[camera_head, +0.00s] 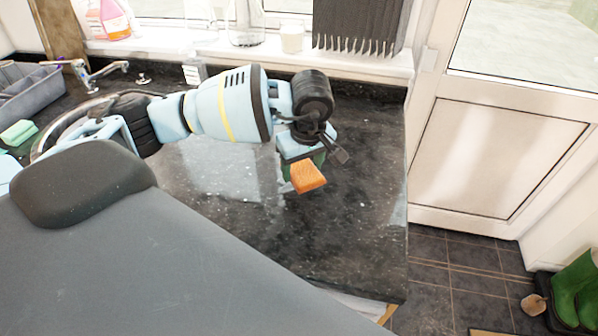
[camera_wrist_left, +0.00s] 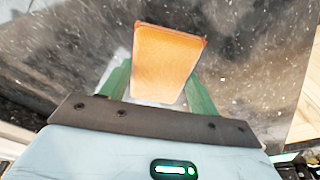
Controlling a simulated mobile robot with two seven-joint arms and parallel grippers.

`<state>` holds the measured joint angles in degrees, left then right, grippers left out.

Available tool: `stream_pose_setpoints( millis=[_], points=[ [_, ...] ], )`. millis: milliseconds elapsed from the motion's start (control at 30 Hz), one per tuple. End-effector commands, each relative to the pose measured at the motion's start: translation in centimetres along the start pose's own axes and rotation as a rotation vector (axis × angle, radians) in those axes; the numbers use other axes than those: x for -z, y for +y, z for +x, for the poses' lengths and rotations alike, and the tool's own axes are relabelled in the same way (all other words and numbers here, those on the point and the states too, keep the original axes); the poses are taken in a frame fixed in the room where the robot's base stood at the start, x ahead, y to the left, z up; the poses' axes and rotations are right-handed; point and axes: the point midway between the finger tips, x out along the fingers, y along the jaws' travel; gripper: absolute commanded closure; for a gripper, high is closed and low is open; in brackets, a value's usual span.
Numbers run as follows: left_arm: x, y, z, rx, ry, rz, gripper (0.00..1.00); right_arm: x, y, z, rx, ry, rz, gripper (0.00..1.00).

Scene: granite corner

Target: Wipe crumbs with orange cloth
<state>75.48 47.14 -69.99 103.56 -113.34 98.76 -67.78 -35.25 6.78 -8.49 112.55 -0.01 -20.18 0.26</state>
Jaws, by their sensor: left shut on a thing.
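The orange cloth (camera_head: 307,176) is a small folded block above or on the dark granite worktop (camera_head: 350,235), near its right part. My left gripper (camera_head: 303,164) is shut on the cloth and points down at the worktop. In the left wrist view the cloth (camera_wrist_left: 166,66) sits between the two green fingers (camera_wrist_left: 160,90) and reaches out past them. I cannot tell whether the cloth touches the granite. Tiny pale specks show on the granite, but I cannot tell crumbs from the stone's own flecks. My right gripper is not in view.
A grey dish rack (camera_head: 28,92) and a tap (camera_head: 95,72) are at the left. Bottles and a white cup (camera_head: 292,37) stand on the sill behind. The worktop ends at the right, before a white door (camera_head: 490,140). Green boots (camera_head: 575,290) stand on the floor.

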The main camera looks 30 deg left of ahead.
Motion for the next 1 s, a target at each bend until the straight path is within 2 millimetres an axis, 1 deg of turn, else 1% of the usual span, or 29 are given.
stream_pose_setpoints(
  millis=[33,333,1000],
  points=[
    [0.1,-0.1,-1.0,-0.007,0.004,-0.003,0.60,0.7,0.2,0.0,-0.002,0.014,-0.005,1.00],
    [0.0,-0.3,-3.3,-0.003,0.002,-0.008,0.60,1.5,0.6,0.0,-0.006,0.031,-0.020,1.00],
    [0.0,-0.4,-3.4,0.001,0.000,-0.008,0.60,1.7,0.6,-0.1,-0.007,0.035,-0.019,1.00]
  ],
)
